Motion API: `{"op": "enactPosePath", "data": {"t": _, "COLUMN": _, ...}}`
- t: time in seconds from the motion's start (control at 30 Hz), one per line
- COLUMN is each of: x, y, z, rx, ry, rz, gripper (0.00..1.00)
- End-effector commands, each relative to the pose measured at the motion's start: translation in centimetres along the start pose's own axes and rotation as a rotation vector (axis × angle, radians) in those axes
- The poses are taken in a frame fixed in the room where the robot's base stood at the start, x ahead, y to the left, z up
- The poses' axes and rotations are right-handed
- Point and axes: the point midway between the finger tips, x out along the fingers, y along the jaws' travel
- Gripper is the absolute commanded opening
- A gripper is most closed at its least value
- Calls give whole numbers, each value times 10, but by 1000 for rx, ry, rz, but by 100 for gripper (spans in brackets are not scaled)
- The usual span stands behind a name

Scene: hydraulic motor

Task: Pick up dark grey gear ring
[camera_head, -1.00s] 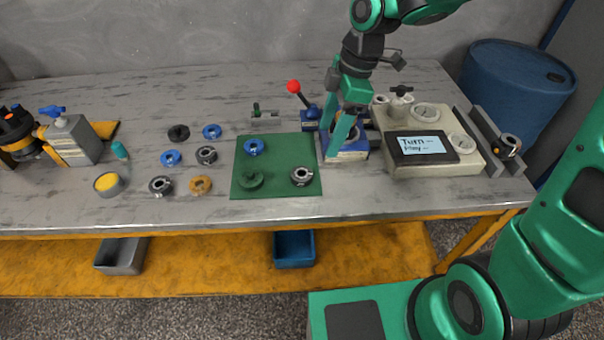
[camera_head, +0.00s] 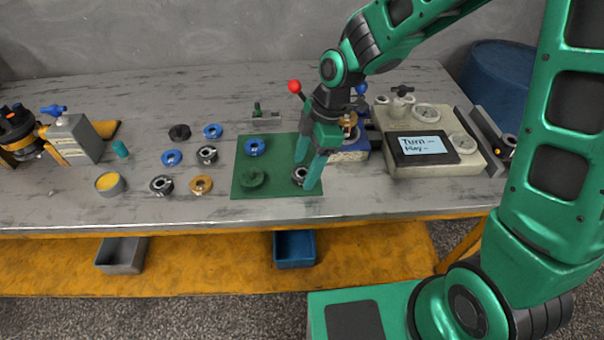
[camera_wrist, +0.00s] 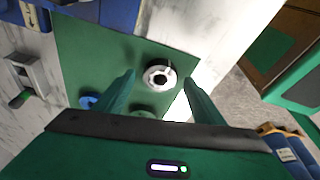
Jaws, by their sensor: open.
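A grey gear ring (camera_head: 299,174) with a dark centre lies on the right front part of the green mat (camera_head: 240,187). In the wrist view this ring (camera_wrist: 159,76) shows ahead of the fingertips, in the gap between them. My gripper (camera_head: 307,175) is open, with its fingers reaching down at the ring and partly hiding it in the head view. The fingers (camera_wrist: 160,78) hold nothing. I cannot tell how high the tips are above the mat. Other dark grey rings (camera_head: 206,155) (camera_head: 161,185) lie on the bench left of the mat.
A blue ring (camera_head: 254,147) and a green ring (camera_head: 252,179) share the mat. A blue-based fixture (camera_head: 352,153) with a golden part stands right behind my gripper, near a red-knobbed lever (camera_head: 295,87). A display box (camera_head: 422,148) stands farther right. The bench's front strip is clear.

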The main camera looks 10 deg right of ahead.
Motion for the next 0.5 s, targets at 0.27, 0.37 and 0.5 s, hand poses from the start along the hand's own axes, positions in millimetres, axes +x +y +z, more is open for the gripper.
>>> {"op": "enactPosePath", "data": {"t": 0.27, "x": 11, "y": 0, "z": 0, "rx": 0, "ry": -1, "rz": 2, "gripper": 63}}
{"op": "enactPosePath", "data": {"t": 0.37, "x": 11, "y": 0, "z": 0, "rx": 1, "ry": -1, "rz": 1, "gripper": 63}}
{"op": "enactPosePath", "data": {"t": 0.5, "x": 11, "y": 0, "z": 0, "rx": 1, "ry": -1, "rz": 1, "gripper": 29}}
